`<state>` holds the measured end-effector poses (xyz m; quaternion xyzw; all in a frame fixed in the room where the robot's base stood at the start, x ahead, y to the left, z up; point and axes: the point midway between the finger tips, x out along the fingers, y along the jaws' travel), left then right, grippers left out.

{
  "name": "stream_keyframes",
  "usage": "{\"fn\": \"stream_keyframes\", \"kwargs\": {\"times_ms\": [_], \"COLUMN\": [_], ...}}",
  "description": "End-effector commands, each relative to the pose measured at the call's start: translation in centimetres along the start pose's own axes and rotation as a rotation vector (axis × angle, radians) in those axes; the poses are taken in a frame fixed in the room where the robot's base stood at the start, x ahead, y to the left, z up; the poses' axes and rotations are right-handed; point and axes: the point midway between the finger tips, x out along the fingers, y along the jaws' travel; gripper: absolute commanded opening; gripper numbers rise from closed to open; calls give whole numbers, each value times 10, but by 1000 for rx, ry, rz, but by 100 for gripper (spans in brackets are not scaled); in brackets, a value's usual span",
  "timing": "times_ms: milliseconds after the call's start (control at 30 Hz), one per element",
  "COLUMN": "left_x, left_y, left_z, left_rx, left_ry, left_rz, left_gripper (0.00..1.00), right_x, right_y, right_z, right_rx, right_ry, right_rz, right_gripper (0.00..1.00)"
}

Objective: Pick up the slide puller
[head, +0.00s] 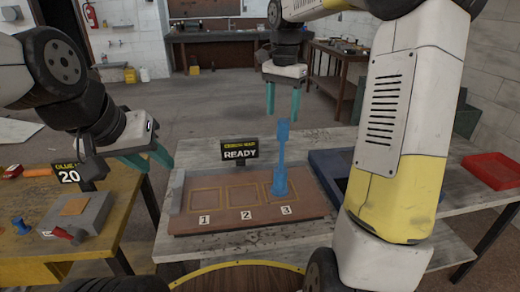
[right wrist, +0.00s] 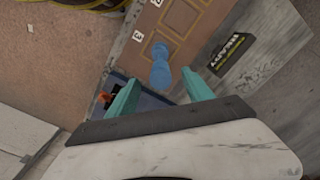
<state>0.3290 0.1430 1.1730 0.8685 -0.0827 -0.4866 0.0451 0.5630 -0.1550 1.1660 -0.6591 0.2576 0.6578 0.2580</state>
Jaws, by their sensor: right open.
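A blue upright tool with a wide round foot, a thin neck and a square head, which I take for the slide puller (head: 281,160), stands at the slot marked 3 on the brown board (head: 225,226). My right gripper (head: 283,102) is open and empty, pointing down above the tool and apart from it. In the right wrist view the blue tool (right wrist: 160,68) shows beyond and between the two teal fingers (right wrist: 162,92). My left gripper (head: 152,160) is over the gap between the tables, left of the board, away from the tool; its finger opening is unclear.
A READY sign (head: 239,151) stands behind the board. A blue tray (head: 330,167) sits right of it, partly hidden by my right arm. A red tray (head: 492,170) is at the far right. A yellow table (head: 105,240) at left holds a grey block (head: 80,213) and small items.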

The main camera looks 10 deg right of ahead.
Motion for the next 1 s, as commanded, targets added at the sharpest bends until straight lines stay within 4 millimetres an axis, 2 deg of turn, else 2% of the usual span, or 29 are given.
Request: {"fn": "stream_keyframes", "kwargs": {"times_ms": [267,600,900,1000], "left_x": [0,0,0,0], "left_y": [0,0,0,0], "left_z": [0,0,0,0], "left_rx": [0,0,0,0], "left_ry": [0,0,0,0], "left_rz": [0,0,0,0], "left_gripper": [36,36,36,36], "right_x": [28,73,78,78], "right_y": [1,3,2,2], "right_z": [-2,-9,-9,-9], "right_rx": [6,5,4,4], "right_ry": [-4,-3,-1,-1], "right_rz": [4,3,2,2], "right_gripper": [60,60,60,40]}}
